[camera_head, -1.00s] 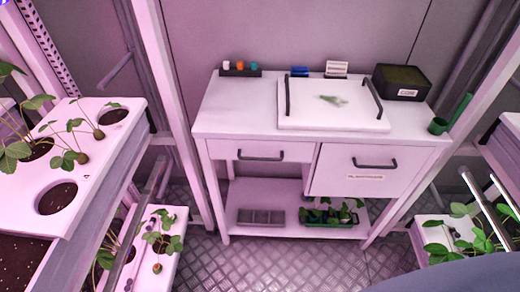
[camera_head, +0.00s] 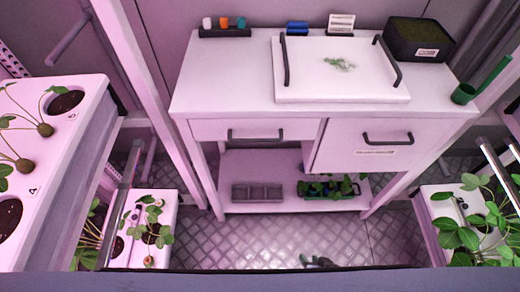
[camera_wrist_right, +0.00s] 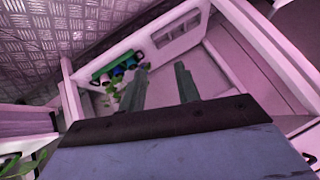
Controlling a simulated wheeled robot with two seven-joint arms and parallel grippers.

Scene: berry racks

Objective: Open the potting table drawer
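The white potting table (camera_head: 190,98) stands ahead in the head view. Its left drawer (camera_head: 215,130) has a dark bar handle (camera_head: 256,138) and looks shut. To its right is a deeper labelled front (camera_head: 345,152) with its own dark handle (camera_head: 388,142), which also looks shut. The tips of my right gripper (camera_head: 318,262) show at the bottom edge, low over the floor and well short of both handles. In the right wrist view its two fingers (camera_wrist_right: 160,85) are apart with nothing between them. My left gripper is not in view.
On the tabletop are a white board with handles (camera_head: 300,88), a dark soil box (camera_head: 418,40) and a green cup (camera_head: 463,94). The lower shelf (camera_head: 270,207) holds a grey tray and a green plant tray. Plant racks flank both sides; metal floor (camera_head: 260,240) lies clear between.

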